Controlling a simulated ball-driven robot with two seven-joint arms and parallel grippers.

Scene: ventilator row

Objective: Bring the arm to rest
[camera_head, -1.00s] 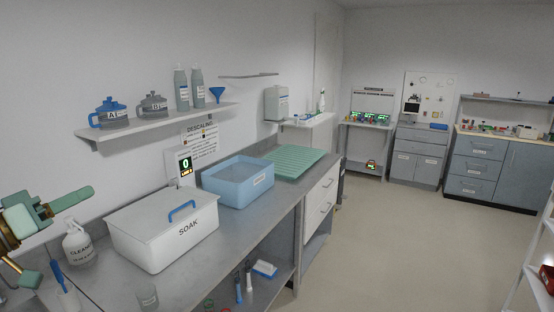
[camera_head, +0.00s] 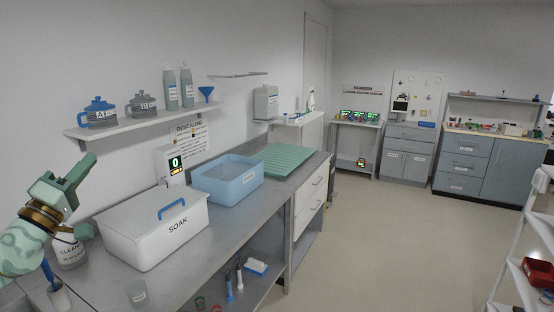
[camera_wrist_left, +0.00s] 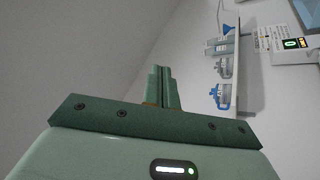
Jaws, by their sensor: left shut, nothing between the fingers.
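My right gripper does not show.
The steel counter (camera_head: 200,262) carries a white SOAK box (camera_head: 150,240), a blue basin (camera_head: 228,184) and a green ribbed mat (camera_head: 290,160). A wall shelf (camera_head: 150,122) holds jugs, bottles and a funnel.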

